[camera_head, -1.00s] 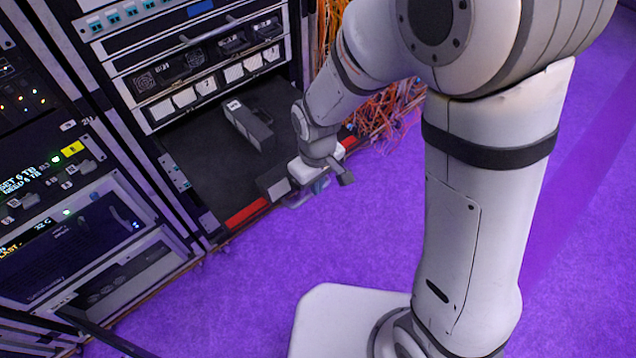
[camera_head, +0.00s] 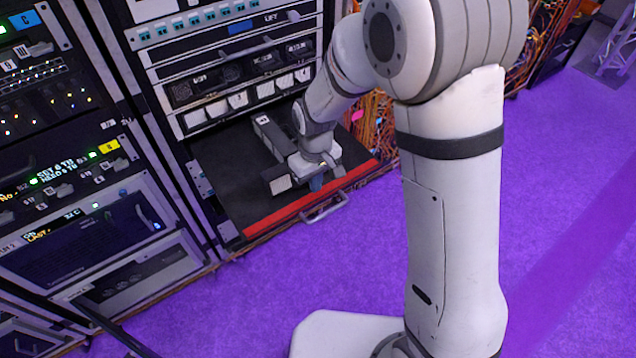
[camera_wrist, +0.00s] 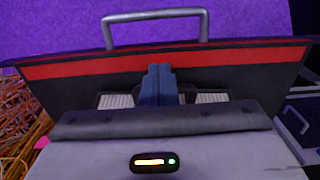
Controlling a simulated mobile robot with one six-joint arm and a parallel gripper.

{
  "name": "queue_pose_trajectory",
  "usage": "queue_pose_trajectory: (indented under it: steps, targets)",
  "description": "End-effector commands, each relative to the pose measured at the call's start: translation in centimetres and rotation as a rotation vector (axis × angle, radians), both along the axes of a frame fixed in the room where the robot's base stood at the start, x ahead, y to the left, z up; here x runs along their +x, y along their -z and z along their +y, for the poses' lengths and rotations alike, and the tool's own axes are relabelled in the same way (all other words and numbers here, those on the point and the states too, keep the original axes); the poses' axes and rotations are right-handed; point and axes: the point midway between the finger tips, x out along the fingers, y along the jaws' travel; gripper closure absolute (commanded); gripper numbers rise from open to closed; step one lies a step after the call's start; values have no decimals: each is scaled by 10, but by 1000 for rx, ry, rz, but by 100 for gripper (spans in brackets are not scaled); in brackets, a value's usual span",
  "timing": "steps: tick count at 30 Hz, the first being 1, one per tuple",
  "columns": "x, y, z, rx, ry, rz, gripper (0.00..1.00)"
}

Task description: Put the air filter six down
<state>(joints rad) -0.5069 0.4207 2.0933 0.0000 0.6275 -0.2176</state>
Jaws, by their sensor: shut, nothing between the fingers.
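A long dark grey block (camera_head: 262,128) with a small pale label lies on the black pulled-out shelf (camera_head: 228,170). A smaller block with a pale end (camera_head: 281,185) shows just left of my gripper (camera_head: 316,184), low over the shelf's front. I cannot read which one is air filter six. In the wrist view my blue fingers (camera_wrist: 158,84) are closed together with nothing between them. Pale ribbed faces in a dark frame (camera_wrist: 116,101) show either side of the fingers, partly hidden by my gripper's body. I cannot tell whether they touch the fingers.
The shelf's front edge has a red strip (camera_head: 285,212) and a metal handle (camera_head: 326,209). Rack units with labelled modules (camera_head: 238,98) stand above it, and another rack (camera_head: 75,200) stands left. Orange cables (camera_head: 374,120) hang at right. The purple floor (camera_head: 250,300) in front is clear.

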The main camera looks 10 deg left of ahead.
Motion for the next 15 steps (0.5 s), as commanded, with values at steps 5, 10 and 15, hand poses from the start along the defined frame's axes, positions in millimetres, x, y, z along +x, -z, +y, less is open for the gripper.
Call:
queue_pose_trajectory:
  steps: [5, 10, 15]
  targets:
    - [1, 0, -5, 0, 10, 0, 100]
    - [-9, 0, -17, 0, 8, 0, 100]
    - [-18, -22, -28, 3, 5, -7, 100]
